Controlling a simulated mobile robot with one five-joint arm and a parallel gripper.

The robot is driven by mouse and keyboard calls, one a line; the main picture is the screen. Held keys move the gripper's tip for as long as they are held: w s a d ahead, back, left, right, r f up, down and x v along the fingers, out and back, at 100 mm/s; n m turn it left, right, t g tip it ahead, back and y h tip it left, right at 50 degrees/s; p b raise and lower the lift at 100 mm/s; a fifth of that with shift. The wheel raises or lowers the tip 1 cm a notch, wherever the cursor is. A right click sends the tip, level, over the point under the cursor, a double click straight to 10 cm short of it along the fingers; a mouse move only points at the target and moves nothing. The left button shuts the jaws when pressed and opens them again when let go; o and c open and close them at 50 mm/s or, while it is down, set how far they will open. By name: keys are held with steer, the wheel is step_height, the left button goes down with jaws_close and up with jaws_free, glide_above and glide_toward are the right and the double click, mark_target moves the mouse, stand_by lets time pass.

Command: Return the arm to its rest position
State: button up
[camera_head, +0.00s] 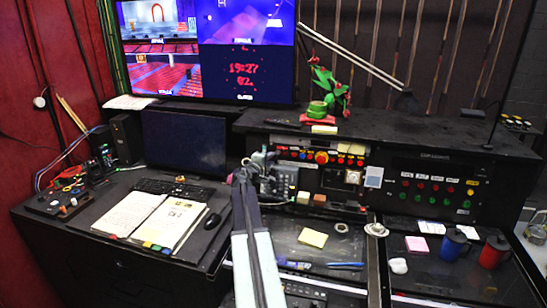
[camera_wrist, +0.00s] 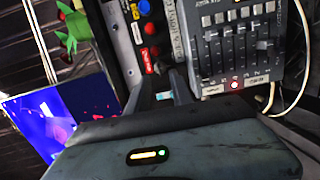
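My arm reaches up from the bottom centre of the head view, and my gripper (camera_head: 262,162) is in front of the left part of the black console (camera_head: 440,150). It is small and dark there, and I cannot tell whether its fingers are apart or closed. A row of coloured buttons (camera_head: 320,157) is just right of it, with a large red one among them. I see nothing clearly held.
A dark monitor (camera_head: 184,142), an open notebook (camera_head: 150,215) and a mouse (camera_head: 212,221) are on the left desk. A yellow note (camera_head: 313,237), a blue mug (camera_head: 453,245) and a red mug (camera_head: 493,252) are at the lower right.

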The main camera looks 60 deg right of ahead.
steer(key=v, duration=0.3)
